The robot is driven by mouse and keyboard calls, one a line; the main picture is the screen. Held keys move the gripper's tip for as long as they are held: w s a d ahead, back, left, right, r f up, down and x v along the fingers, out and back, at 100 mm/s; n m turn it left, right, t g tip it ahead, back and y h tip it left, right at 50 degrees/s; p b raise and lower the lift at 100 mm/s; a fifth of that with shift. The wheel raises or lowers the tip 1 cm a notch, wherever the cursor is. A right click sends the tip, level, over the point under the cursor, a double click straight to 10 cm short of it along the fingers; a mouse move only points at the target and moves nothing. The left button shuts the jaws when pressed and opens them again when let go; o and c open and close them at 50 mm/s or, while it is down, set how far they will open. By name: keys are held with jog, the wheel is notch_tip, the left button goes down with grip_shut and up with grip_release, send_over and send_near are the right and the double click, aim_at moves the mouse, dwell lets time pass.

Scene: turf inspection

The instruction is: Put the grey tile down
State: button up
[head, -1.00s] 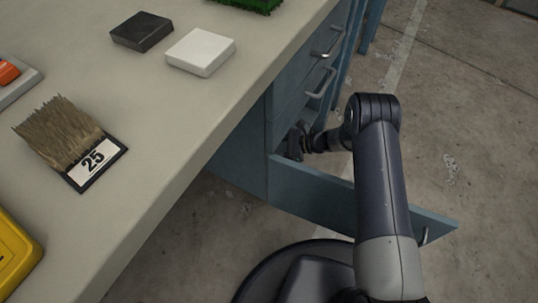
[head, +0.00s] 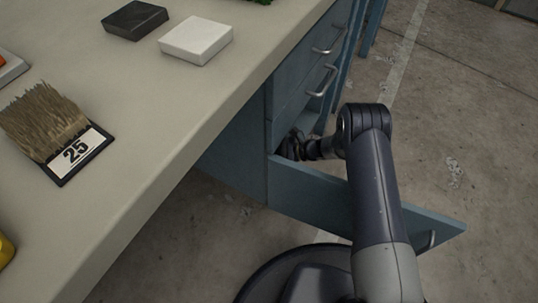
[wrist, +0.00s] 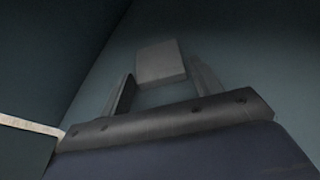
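The grey tile (wrist: 160,62) shows in the wrist view as a small flat block at the ends of my gripper's two dark fingers. One finger lies close along each side of it. The picture is too dim to tell whether the fingers press on the tile or stand slightly apart from it. In the head view my gripper (head: 292,146) reaches into the open drawer (head: 345,199) of the blue cabinet. Its fingertips and the tile are hidden there by the drawer and my arm.
On the bench top (head: 150,130) are a black tile (head: 135,19), a white tile (head: 197,41) and a bristle sample marked 25 (head: 52,128). Shut drawers with metal handles (head: 322,81) sit above the open one. Bare concrete floor (head: 470,130) lies to the right.

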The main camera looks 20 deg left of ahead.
jog(key=shift+o, duration=1.2)
jog(key=shift+r, duration=0.1)
jog(key=shift+w+d+r, duration=0.1)
jog(key=shift+d+r, duration=0.15)
jog(key=p+v, duration=0.4)
jog(key=v, duration=0.7)
jog(key=shift+d, duration=0.2)
jog(key=shift+c, duration=0.4)
